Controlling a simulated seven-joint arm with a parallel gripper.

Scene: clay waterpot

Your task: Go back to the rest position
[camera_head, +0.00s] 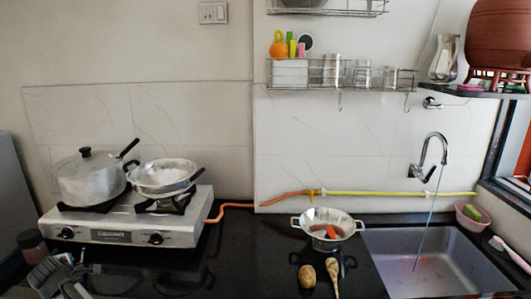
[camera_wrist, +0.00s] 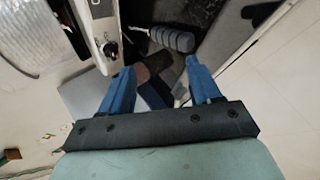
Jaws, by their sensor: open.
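My gripper (camera_wrist: 160,68) shows in the wrist view with its two blue fingers spread wide. The space between the fingertips is empty and nothing is held. Beyond the fingers lie a grey ribbed roll-like thing (camera_wrist: 172,40) and dark brown shapes that I cannot make out. A stove knob (camera_wrist: 110,50) shows at the upper left of that view, apart from the fingers. In the head view a dark grey shape (camera_head: 62,277) stands at the lower left corner; I cannot tell whether it is part of my arm.
The stove (camera_head: 125,222) holds a lidded pot (camera_head: 90,180) and a pan (camera_head: 163,180). A colander (camera_head: 328,226), potato (camera_head: 307,277) and sink (camera_head: 430,265) with a running tap (camera_head: 430,150) are to the right. A clay waterpot (camera_head: 500,35) stands at the upper right.

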